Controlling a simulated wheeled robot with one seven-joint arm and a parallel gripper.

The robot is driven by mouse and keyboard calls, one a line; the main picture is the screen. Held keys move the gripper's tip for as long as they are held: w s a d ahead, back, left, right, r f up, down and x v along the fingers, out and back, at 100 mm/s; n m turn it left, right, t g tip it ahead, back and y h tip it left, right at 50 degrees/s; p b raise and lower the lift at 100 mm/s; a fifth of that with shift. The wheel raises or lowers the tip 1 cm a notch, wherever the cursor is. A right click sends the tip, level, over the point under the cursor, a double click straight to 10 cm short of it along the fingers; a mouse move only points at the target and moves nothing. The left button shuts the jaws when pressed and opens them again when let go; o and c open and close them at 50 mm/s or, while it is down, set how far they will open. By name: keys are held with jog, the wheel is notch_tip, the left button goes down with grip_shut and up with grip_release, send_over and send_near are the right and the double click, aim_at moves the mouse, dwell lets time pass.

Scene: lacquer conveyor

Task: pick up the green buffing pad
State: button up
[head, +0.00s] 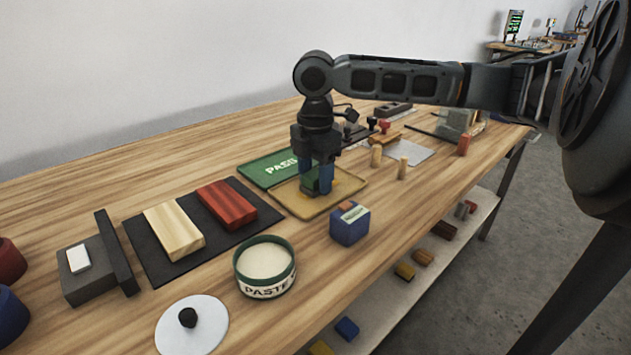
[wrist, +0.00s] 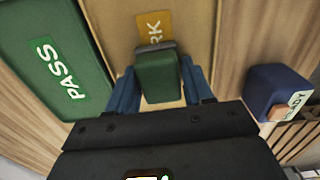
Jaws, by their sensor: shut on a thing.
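The green buffing pad (head: 309,182) is a small dark green block with a grey edge. It sits between the blue fingers of my gripper (head: 318,188), over the yellow-tan tray (head: 346,187). In the wrist view the pad (wrist: 160,76) is between the two blue fingers (wrist: 160,90), and my gripper is shut on it. Part of the pad is hidden behind a finger in the head view. I cannot tell whether the pad touches the tray.
The green PASS tray (head: 262,168) adjoins behind. A blue box (head: 350,228) stands close in front, right of the gripper in the wrist view (wrist: 262,88). The paste tin (head: 265,284), a dark mat (head: 150,258) with two wood blocks, and two small pegs (head: 403,167) are nearby.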

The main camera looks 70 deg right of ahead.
jog(key=shift+r, duration=0.45)
jog(key=r, duration=0.2)
jog(key=s+r, duration=0.1)
jog(key=r, duration=0.1)
jog(key=shift+d, duration=0.2)
jog(key=s+d+r, duration=0.1)
jog(key=s+r, duration=0.1)
jog(key=s, duration=0.1)
jog(key=s+d+r, duration=0.1)
jog(key=s+r, duration=0.1)
jog(key=s, duration=0.1)
jog(key=s+d+r, duration=0.1)
jog(key=s+r, duration=0.1)
jog(key=s, duration=0.2)
jog(key=shift+s+p, duration=0.1)
jog(key=shift+p, duration=0.25)
